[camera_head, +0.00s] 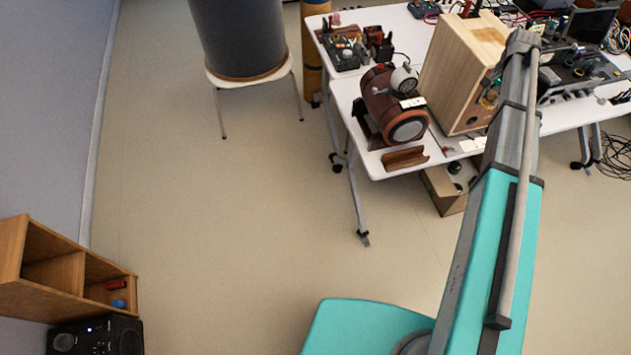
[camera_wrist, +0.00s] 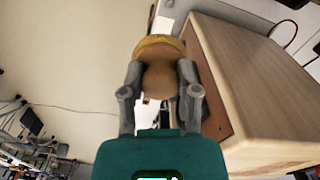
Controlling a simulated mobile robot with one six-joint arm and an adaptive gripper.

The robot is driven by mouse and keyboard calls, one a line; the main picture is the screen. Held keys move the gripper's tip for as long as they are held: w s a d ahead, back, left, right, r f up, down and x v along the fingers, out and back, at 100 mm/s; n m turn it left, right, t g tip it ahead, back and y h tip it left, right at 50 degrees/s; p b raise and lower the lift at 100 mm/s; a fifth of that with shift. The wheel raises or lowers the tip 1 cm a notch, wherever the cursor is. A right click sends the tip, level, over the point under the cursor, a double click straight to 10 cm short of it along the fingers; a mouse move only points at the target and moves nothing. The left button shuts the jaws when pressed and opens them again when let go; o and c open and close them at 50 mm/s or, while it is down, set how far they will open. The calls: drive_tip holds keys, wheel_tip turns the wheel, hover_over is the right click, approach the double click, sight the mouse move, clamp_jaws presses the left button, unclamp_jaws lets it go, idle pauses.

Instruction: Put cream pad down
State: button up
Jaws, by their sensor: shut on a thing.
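In the wrist view, a round tan pad (camera_wrist: 161,50), which I take to be the cream pad, sits between the two grey fingers of my gripper (camera_wrist: 160,76). The fingers press on its left and right sides, and it is held in front of the pale wood speaker box (camera_wrist: 258,85). In the head view the pad and my gripper cannot be made out; my arm runs up to the right side of the same wooden box (camera_head: 449,70).
A white table (camera_head: 347,98) carries the box, a brown cylindrical machine (camera_head: 385,105), a brown curved holder (camera_head: 404,158) and electronics (camera_head: 580,72). A cardboard box (camera_head: 441,192) stands underneath. A wooden shelf (camera_head: 52,268) is at lower left. Floor between is clear.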

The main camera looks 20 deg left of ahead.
wheel_tip(320, 180, down, 5)
drive_tip(key=b, duration=0.4)
drive_tip(key=shift+f, duration=0.15)
